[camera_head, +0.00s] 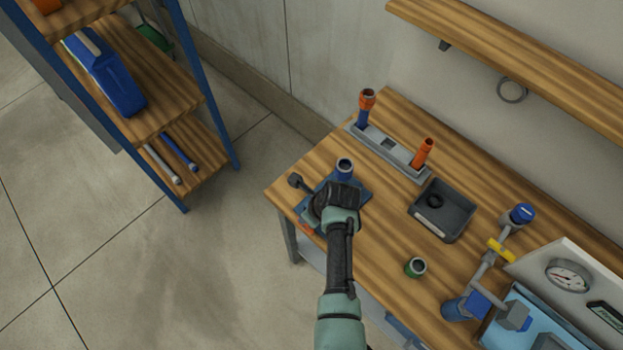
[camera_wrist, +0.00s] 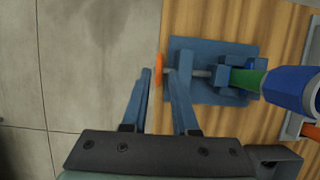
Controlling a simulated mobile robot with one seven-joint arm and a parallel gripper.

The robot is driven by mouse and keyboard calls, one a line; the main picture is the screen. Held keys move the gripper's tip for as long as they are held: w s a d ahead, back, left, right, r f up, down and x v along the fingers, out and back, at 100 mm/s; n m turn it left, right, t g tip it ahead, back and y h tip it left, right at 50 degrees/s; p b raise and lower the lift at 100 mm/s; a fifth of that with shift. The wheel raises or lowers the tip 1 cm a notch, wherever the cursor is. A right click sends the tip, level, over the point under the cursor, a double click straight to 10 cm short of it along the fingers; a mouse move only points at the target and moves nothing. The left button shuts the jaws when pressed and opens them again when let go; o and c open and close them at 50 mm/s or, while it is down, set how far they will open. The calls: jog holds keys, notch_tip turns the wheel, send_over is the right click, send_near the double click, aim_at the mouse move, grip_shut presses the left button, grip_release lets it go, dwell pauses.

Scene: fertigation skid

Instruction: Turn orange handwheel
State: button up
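The orange handwheel (camera_wrist: 159,76) is seen edge-on in the wrist view, on a grey shaft at the left end of a blue vise (camera_wrist: 210,72). A bit of orange at the bench edge in the head view (camera_head: 306,230) appears to be the same wheel, mostly hidden by my arm. My gripper (camera_wrist: 161,74) is open, one finger on each side of the wheel, with small gaps visible. I cannot tell how deep the wheel sits between the fingers. A blue pipe piece (camera_wrist: 292,90) with a green part stands in the vise.
A grey holder (camera_head: 400,157) with orange-topped pieces stands behind the vise. A dark tray (camera_head: 443,212), a green fitting (camera_head: 415,267) and a pipe assembly (camera_head: 488,262) are to the right. A shelf rack (camera_head: 150,105) stands left across open floor.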

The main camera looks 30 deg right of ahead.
jog(key=shift+v, duration=1.7)
jog(key=shift+w, duration=0.1)
